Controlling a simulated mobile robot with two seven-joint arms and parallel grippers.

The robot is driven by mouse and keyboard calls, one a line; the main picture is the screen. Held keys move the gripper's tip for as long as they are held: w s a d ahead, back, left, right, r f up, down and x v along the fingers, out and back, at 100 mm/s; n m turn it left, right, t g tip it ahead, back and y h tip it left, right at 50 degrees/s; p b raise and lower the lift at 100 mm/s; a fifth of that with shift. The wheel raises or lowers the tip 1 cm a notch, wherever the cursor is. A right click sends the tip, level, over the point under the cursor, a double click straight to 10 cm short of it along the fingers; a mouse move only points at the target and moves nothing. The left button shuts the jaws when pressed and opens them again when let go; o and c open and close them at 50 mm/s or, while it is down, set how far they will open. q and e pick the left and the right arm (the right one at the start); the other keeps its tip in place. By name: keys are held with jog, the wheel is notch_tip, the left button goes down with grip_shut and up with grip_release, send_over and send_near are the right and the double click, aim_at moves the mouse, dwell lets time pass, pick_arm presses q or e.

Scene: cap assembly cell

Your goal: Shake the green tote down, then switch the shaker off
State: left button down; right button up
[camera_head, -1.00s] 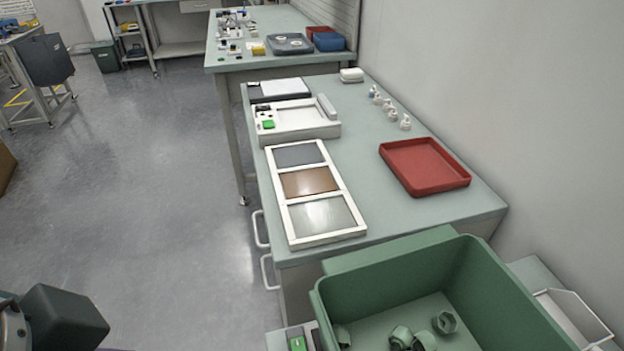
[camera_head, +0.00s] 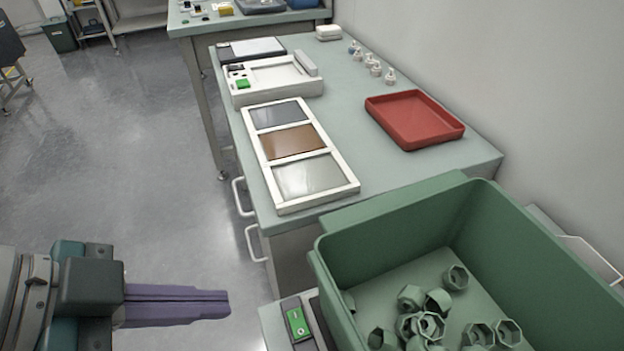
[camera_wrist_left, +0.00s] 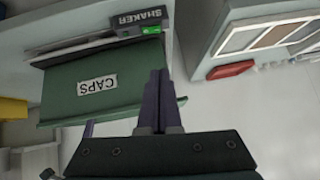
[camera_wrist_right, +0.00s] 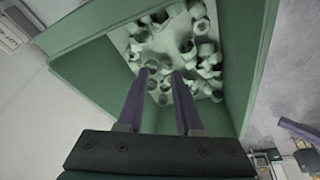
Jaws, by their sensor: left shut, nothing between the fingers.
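The green tote (camera_head: 400,213) stands at the lower right of the head view, with several pale green caps (camera_head: 430,324) loose on its floor. Its CAPS label (camera_wrist_left: 97,85) shows upside down in the left wrist view. The shaker's green switch (camera_head: 298,322) is on a dark housing left of the tote; it also shows by the SHAKER lettering in the left wrist view (camera_wrist_left: 151,30). My left gripper (camera_head: 228,303) is shut and empty, left of the switch and apart from it. My right gripper (camera_wrist_right: 162,71) is open and empty over the tote; caps show beyond its fingertips.
The bench behind the tote holds a white frame with three panels (camera_head: 335,192), a red tray (camera_head: 415,122) and a white device with a green button (camera_head: 275,90). Small white bottles stand by the wall.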

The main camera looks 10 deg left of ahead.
pick_arm(q)
jog(key=b, duration=0.2)
send_over(294, 311)
jog(key=s+a, duration=0.1)
jog(key=s, duration=0.1)
notch_tip(294, 311, down, 7)
jog(key=f, duration=0.1)
jog(key=f+b, duration=0.1)
jog(key=f, duration=0.1)
jog(key=shift+w+a+f, duration=0.1)
jog(key=shift+w+f, duration=0.05)
jog(key=shift+w, duration=0.05)
jog(key=shift+f, duration=0.35)
jog(key=shift+w+a+f+g+b, duration=0.15)
jog(key=shift+f+b, duration=0.15)
jog(key=shift+b, duration=0.3)
jog(key=shift+w+f+g+b, duration=0.15)
jog(key=shift+f+b, duration=0.1)
jog(key=shift+b, duration=0.35)
jog(key=shift+s+r+p, duration=0.15)
jog(key=shift+r+p, duration=0.05)
jog(key=shift+p, duration=0.1)
jog(key=shift+s, duration=0.15)
